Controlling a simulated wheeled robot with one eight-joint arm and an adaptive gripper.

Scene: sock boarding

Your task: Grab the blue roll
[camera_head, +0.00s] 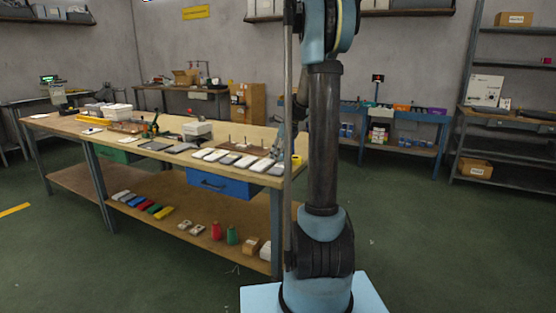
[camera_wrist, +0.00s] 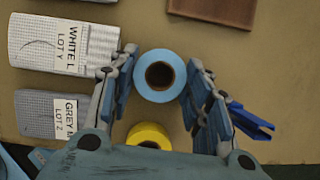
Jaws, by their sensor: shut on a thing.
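In the wrist view, the blue roll (camera_wrist: 143,82) stands on end with its dark round core facing the camera. My gripper (camera_wrist: 161,72) has one finger on each side of it and is shut on it. I cannot tell from this view whether the roll still touches the table. In the head view, my gripper is low over the table's right end, partly hidden by my arm, and I cannot make out the blue roll there.
A yellow roll (camera_wrist: 149,132) stands just below the blue roll in the wrist view, partly hidden by my gripper. White packs (camera_wrist: 62,45) and a grey pack (camera_wrist: 50,112) with labels lie left. A brown block (camera_wrist: 212,10) is above; a blue clip (camera_wrist: 252,124) is right.

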